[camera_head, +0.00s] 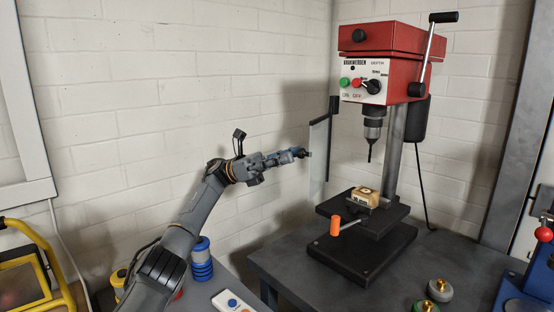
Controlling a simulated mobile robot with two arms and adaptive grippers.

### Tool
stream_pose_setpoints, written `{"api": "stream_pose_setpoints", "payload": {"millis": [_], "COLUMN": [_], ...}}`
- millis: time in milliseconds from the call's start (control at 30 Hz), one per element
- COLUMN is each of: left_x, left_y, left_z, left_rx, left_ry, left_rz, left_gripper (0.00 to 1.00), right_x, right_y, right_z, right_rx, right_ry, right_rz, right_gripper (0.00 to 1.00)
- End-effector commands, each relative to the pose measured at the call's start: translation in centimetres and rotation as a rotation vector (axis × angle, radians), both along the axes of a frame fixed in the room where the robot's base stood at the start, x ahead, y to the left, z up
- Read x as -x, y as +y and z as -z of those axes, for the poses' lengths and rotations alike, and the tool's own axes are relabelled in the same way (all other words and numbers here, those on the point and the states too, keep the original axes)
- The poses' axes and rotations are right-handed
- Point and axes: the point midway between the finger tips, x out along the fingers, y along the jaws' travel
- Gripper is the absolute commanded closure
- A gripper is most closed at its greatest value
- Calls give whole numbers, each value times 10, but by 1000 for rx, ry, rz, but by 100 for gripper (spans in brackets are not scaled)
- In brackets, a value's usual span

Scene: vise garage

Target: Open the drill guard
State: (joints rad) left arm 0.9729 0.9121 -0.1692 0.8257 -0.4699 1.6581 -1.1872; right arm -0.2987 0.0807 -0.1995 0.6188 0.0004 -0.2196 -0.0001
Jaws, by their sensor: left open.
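The drill guard (318,162) is a clear upright panel with a dark edge bar. It stands to the left of the drill bit (370,150), swung out from the front of the drill press (385,60). My left gripper (303,153) is open, with its fingertips at the left side of the guard panel. I cannot tell whether they touch it. The space in front of the bit looks uncovered. My right gripper is not in view.
The drill press stands on a dark table (290,268). A wooden block (364,197) sits on its platform, with an orange-knobbed handle (335,226) in front. Round weights (440,290), a button box (232,303) and a blue vise (530,285) are nearby. A brick wall is behind.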

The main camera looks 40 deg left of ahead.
Motion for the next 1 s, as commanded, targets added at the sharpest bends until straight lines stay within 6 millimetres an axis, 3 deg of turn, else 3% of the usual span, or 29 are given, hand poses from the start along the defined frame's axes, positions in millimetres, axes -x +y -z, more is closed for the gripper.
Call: {"api": "stream_pose_setpoints", "payload": {"millis": [133, 333, 800, 1000], "left_x": [5, 10, 13, 13], "left_y": [23, 40, 48, 48], "left_z": [8, 16, 20, 6], "left_rx": [3, 1, 0, 0], "left_ry": [-1, -2, -2, -2], "left_rz": [-4, -4, -1, -1], "left_gripper": [56, 56, 56, 97], "right_x": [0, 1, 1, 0], "right_y": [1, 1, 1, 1], "right_z": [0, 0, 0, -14], "right_rx": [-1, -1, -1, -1], "right_ry": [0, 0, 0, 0], "right_rz": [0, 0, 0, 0], "right_gripper": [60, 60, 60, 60]}}
